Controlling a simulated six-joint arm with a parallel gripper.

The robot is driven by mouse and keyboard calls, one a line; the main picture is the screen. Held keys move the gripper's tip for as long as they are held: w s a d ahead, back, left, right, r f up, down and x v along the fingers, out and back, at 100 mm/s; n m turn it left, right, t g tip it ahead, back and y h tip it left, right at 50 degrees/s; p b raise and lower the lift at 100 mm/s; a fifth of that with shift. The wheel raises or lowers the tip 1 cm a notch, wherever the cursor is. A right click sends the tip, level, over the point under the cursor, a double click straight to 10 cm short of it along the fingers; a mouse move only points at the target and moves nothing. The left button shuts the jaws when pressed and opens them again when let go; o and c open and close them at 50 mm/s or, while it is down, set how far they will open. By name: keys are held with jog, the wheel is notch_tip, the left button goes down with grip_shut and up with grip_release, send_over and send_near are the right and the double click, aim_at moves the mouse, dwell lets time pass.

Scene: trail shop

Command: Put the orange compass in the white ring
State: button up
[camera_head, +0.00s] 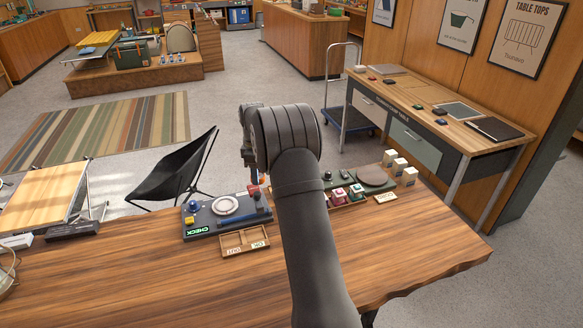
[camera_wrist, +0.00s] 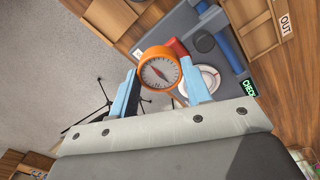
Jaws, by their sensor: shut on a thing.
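The orange compass (camera_wrist: 160,72) has a pale dial and shows in the wrist view between the two light-blue fingers of my gripper (camera_wrist: 159,66). My gripper is shut on it and holds it above the grey board. The white ring (camera_head: 225,206) lies flat on the grey board (camera_head: 204,223) marked CHECK, on the wooden counter. The ring also shows in the wrist view (camera_wrist: 213,79), partly hidden behind the right finger.
A blue knob (camera_head: 193,206) stands on the board's left side. A wooden tray (camera_head: 245,242) lies in front of the board. Right of my arm are small coloured items, a brown disc (camera_head: 372,176) and white boxes (camera_head: 400,167). The counter's front is mostly clear.

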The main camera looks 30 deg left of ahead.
jog(key=n, duration=0.2)
send_over(225, 205)
jog(key=shift+f, duration=2.65)
jog(key=shift+f, duration=0.25)
jog(key=shift+f, duration=0.3)
jog(key=shift+f, duration=0.4)
jog(key=o, duration=1.5)
